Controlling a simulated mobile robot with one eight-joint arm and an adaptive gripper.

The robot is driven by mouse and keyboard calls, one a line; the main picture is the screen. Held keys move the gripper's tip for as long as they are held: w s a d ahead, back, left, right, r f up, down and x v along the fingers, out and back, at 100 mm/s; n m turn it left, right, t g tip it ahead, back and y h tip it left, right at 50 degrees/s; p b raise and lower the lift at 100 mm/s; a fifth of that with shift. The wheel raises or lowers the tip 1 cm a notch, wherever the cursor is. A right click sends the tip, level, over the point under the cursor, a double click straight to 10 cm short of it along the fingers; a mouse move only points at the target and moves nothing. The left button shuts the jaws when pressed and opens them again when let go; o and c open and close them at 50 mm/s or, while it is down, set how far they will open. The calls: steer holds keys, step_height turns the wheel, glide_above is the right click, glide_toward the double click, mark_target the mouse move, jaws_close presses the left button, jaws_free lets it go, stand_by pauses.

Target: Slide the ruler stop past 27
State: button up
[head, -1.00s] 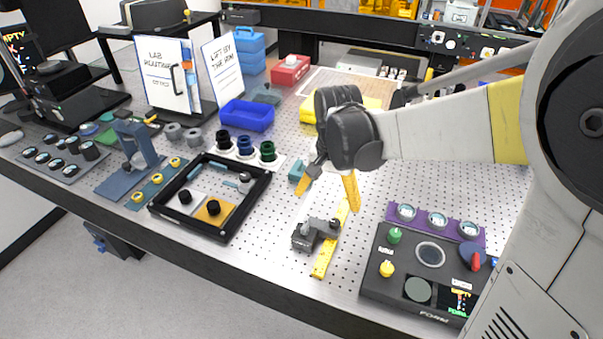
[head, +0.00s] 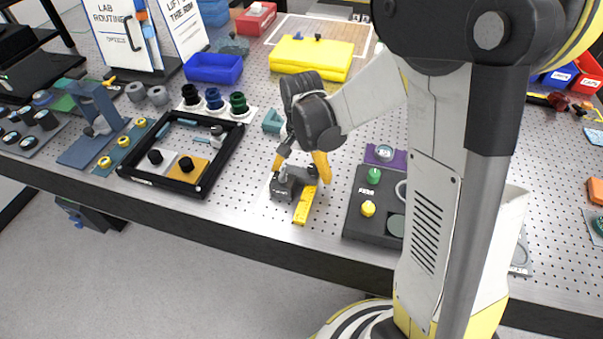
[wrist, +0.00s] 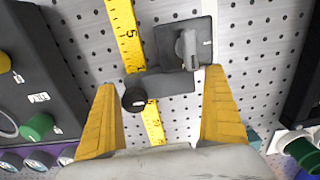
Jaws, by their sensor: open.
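The ruler stop (head: 285,184) is a dark grey block on the yellow ruler (head: 302,212), which lies on the perforated bench top. In the wrist view the stop (wrist: 172,84) crosses the ruler (wrist: 122,30), with a black knob (wrist: 134,99) near the ruler and a grey lever (wrist: 187,48) on its square plate. My gripper (head: 300,172) is open at the stop. In the wrist view its yellow fingers (wrist: 160,80) stand either side of the stop's bar, without a clear grip. The ruler's numbers near the stop are too small to read surely.
A dark control box (head: 375,215) with green and yellow knobs stands right of the ruler. A black frame tray (head: 230,150) lies to the left. A yellow block (head: 312,60) and a small teal piece (head: 272,121) lie behind.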

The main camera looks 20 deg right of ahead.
steer(key=c, duration=1.4)
steer(key=w+d, duration=0.3)
steer(key=w, duration=0.2)
steer(key=w+d, duration=0.4)
steer(key=w, duration=0.1)
steer(key=w+d, duration=0.3)
steer(key=w, duration=0.1)
steer(key=shift+w+d, duration=0.4)
steer(key=o, duration=1.4)
steer(key=shift+r, duration=0.1)
step_height(320, 180, up, 12)
